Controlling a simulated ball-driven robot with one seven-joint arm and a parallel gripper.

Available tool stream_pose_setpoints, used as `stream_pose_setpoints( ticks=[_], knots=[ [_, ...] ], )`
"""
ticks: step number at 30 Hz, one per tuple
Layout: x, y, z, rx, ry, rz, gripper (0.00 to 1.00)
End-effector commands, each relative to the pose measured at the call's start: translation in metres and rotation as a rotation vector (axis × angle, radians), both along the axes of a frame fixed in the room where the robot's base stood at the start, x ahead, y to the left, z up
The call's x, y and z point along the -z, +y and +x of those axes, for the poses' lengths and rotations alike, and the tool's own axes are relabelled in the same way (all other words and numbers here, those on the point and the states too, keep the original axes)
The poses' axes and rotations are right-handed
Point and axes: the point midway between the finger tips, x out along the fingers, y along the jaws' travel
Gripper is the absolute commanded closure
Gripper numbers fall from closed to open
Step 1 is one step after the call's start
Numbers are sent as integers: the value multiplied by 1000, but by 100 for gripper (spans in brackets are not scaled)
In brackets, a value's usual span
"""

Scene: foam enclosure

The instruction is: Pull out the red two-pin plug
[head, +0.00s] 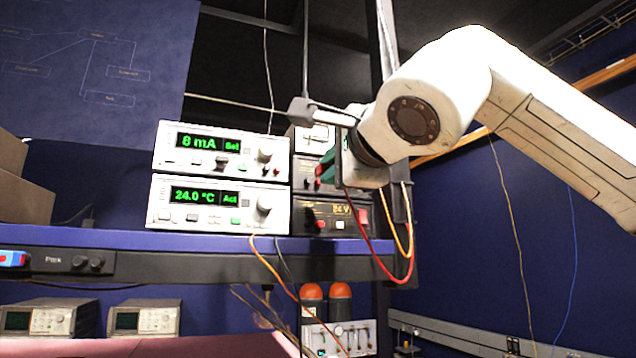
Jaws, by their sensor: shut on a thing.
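My gripper (328,168) reaches in from the right, with dark green fingers in front of the dark stacked units on the shelf. It is shut on the red two-pin plug (326,174), of which only a small red part shows at the fingers. A red cable (372,252) hangs from just below my gripper and loops down to the right. The plug's pins and its socket are hidden or too small to make out, so I cannot tell whether the pins are in.
Two white meters, one reading 8 mA (218,150) and one 24.0 °C (215,204), stand left of my gripper on the blue shelf (190,240). A dark 24 V unit (325,215) is below it. Orange cables (275,268) hang over the shelf edge. A dark post stands close behind my wrist.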

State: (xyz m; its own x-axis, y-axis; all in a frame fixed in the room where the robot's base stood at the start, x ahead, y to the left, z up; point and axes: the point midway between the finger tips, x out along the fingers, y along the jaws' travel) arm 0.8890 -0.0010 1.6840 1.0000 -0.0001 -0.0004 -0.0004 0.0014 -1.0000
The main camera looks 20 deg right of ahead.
Motion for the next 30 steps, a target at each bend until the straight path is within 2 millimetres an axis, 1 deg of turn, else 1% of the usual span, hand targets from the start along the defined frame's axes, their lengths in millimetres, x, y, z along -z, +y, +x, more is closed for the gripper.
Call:
stream_pose_setpoints(
  ticks=[13,30],
  knots=[
    [1,1,-16,-1,-1,-1,100],
    [0,1,-17,0,-1,-1,100]
  ],
)
